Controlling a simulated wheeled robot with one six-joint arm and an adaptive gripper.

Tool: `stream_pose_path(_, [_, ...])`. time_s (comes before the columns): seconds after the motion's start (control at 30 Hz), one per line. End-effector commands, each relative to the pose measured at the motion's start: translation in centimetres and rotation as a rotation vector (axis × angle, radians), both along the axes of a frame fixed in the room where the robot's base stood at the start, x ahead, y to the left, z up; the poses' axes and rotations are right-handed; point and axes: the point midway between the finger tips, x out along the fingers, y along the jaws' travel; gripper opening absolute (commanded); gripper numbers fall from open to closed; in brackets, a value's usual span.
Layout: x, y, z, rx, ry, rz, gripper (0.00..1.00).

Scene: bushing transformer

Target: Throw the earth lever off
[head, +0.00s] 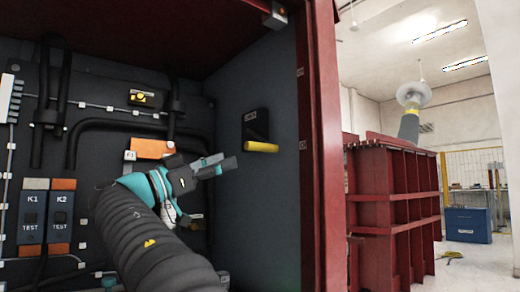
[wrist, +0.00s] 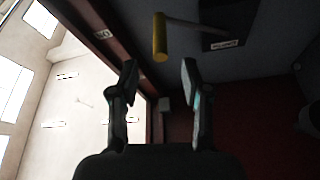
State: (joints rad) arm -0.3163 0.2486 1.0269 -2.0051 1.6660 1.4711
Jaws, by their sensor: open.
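The earth lever has a yellow handle (head: 262,147) that sticks out from a black plate (head: 256,124) on the cabinet's right inner wall. In the wrist view the yellow handle (wrist: 160,37) sits on a pale rod that runs to the labelled plate (wrist: 228,25). My gripper (head: 226,163) is just left of and slightly below the handle in the head view. In the wrist view my gripper (wrist: 157,77) is open, with the handle beyond and between the line of its fingertips. Nothing is between the fingers, and I see no contact with the handle.
The red cabinet frame (head: 322,140) stands right of the lever. Outside are a red tank (head: 395,205) and a blue box (head: 467,225).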

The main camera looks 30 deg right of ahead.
Motion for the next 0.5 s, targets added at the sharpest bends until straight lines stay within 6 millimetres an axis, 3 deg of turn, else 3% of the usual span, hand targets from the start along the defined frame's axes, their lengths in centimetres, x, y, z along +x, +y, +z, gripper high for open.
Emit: stream_pose_path(0.5, [0.7,-8.6,3.5,0.000,0.001,-0.003,0.47])
